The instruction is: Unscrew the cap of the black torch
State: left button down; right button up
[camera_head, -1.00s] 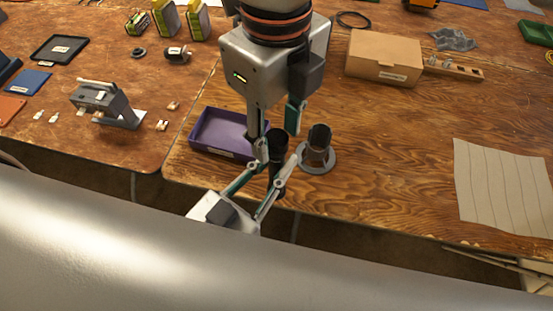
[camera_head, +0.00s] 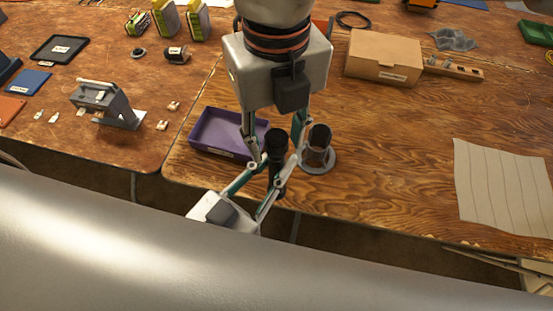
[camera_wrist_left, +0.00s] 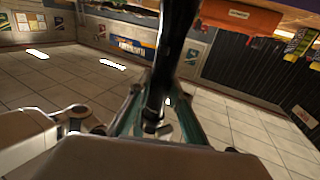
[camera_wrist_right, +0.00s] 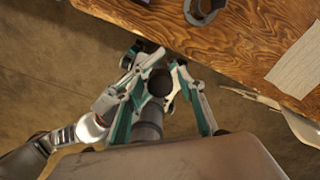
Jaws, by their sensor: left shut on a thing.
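In the left wrist view the torch (camera_wrist_left: 174,48) rises as a dark tube between the fingers. My right gripper (camera_head: 275,150) comes down from above, its fingers on either side of the torch head with gaps showing. In the right wrist view the torch (camera_wrist_right: 149,118) lies between the fingers, and the two grippers' fingers overlap, so contact is hard to judge.
A purple tray (camera_head: 197,140) is just left of the grippers. A round-based holder (camera_head: 317,165) with a dark upper part stands close on the right. A cardboard box (camera_head: 383,57) is behind, and a pale sheet (camera_head: 500,190) lies right. Bare wood lies between them.

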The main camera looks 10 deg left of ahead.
jog(key=shift+m, duration=0.5)
jog(key=m, duration=0.4)
jog(key=shift+m, duration=0.9)
jog(key=m, duration=0.2)
jog(key=shift+m, duration=1.8)
